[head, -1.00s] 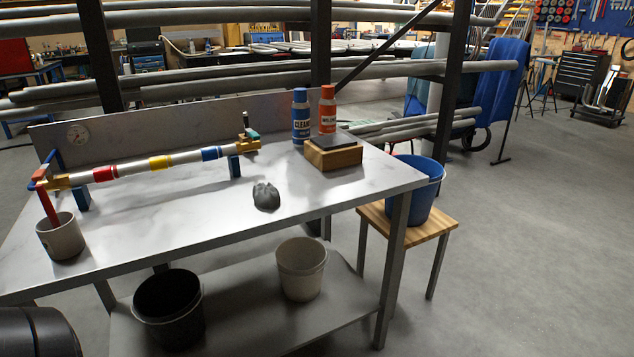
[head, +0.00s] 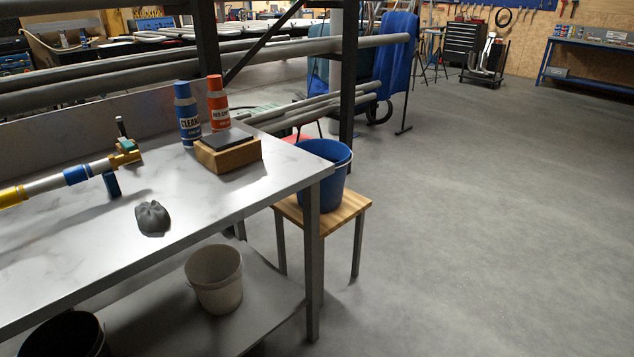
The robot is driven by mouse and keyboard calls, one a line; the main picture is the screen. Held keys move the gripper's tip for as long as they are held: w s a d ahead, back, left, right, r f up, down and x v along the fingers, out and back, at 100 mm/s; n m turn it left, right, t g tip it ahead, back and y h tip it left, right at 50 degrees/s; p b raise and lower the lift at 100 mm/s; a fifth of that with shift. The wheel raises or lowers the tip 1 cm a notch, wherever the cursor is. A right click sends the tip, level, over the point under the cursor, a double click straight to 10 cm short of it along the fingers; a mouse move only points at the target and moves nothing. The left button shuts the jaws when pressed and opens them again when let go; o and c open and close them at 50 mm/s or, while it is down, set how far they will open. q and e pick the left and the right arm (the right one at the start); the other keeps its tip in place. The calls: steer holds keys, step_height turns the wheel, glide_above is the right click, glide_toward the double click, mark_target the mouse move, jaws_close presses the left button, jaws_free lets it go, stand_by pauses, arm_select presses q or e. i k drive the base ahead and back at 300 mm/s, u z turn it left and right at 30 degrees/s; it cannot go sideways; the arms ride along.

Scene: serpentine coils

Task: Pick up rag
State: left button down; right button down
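A crumpled dark grey rag (head: 152,218) lies on the grey metal table top (head: 215,188), toward its front edge. Neither of my grippers shows in the head view.
A wooden block with a dark top (head: 228,155), a blue cleaner bottle (head: 188,118) and an orange bottle (head: 218,105) stand behind the rag. A pipe assembly (head: 70,175) is at left. A blue bucket (head: 322,178) sits on a stool. The floor at right (head: 480,220) is clear.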

mark_target(153, 217)
steer(key=z, duration=2.7)
steer(key=k, duration=1.1)
steer(key=u, duration=1.95)
